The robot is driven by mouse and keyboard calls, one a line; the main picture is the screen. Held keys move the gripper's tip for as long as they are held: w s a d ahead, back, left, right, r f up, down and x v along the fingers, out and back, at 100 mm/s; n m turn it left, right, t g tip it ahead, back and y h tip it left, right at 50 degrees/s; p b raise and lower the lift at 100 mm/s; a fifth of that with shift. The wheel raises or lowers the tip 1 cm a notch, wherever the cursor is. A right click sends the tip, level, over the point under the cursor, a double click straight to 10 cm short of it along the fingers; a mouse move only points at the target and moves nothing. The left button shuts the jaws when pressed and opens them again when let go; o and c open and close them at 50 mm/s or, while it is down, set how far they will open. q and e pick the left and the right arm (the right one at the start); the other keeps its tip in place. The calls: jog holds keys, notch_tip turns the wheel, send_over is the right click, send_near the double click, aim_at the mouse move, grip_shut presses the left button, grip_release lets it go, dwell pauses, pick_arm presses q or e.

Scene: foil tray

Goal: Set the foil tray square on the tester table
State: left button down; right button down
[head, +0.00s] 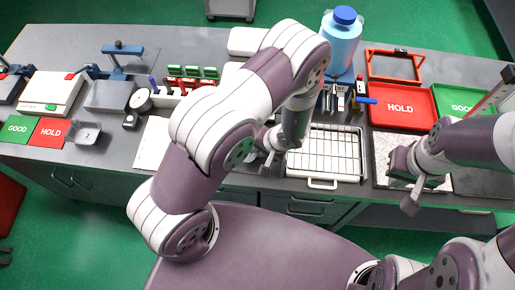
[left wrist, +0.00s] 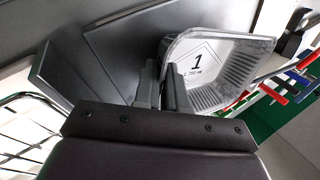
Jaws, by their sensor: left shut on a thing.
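The foil tray (left wrist: 240,45) is a silver, ridged-wall tray with a white floor label reading "1", seen tilted in the left wrist view. My left gripper (left wrist: 165,85) is shut on the near edge of the foil tray. In the head view my left gripper (head: 268,160) is beside the white wire rack, and the foil tray cannot be made out there behind my arm. My right gripper (head: 418,192) is over the front of the speckled plate at the right; its jaw opening is unclear. I cannot tell which surface is the tester table.
The white wire rack (head: 325,181) is at the counter's front edge. A red HOLD tray (head: 402,122), a green GOOD tray (head: 458,90) and a blue bottle (head: 341,45) stand right of my left arm. A scale (head: 50,92) and a blue-handled press (head: 112,94) stand left.

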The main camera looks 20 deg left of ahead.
pick_arm(q)
jog(key=shift+s+f, duration=0.15)
jog(key=shift+f, duration=0.05)
jog(key=shift+f, duration=0.35)
jog(key=c, duration=1.2)
grip_release()
jog(key=shift+o, duration=0.5)
jog(key=shift+r, duration=0.1)
